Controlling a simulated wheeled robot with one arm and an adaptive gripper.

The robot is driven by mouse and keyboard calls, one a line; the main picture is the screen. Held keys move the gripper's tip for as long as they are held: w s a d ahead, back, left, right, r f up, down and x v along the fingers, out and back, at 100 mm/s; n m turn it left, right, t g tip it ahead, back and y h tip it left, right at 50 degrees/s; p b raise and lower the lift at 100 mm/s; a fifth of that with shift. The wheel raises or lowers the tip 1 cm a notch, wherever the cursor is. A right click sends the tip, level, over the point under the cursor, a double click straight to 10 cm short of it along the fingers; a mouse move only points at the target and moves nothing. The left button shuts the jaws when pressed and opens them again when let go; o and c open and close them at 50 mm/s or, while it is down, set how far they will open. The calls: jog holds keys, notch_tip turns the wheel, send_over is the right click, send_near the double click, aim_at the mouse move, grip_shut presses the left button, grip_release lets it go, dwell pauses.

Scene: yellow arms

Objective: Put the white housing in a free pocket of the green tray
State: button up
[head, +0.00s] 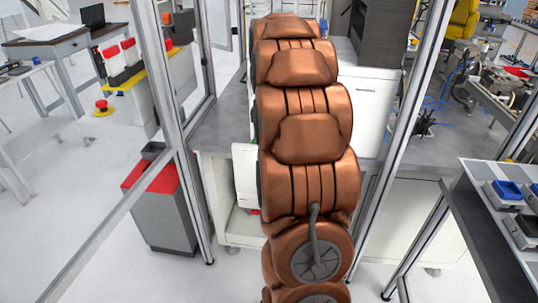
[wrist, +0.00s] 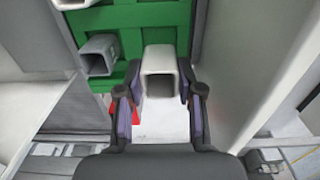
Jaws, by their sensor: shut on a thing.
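In the wrist view, a white housing (wrist: 160,58), a square hollow tube with its open end facing the camera, stands between the two fingers of my gripper (wrist: 158,80). My gripper is shut on it. The green tray (wrist: 128,40) lies behind and to the left of the housing. A grey hollow housing (wrist: 99,58) sits at the tray's left side, and another pale housing (wrist: 73,4) is cut off at the top edge. I cannot tell whether the held housing touches the tray. In the head view, my copper-coloured arm hides the gripper, the housing and the tray.
In the wrist view, a grey-white wall or panel (wrist: 232,60) stands close on the right. In the head view, metal frame posts (head: 180,130) flank my arm. A shelf with blue boxes (head: 507,190) is at the right, and a red-topped bin (head: 160,205) is at the left.

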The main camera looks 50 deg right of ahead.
jog(key=shift+f+p, duration=0.45)
jog(key=shift+f, duration=1.55)
jog(key=shift+f, duration=0.2)
jog(key=o, duration=1.1)
jog(key=shift+r, duration=0.1)
jog(key=shift+r, duration=0.1)
jog(key=shift+r+b, duration=1.55)
jog(key=shift+r, duration=4.45)
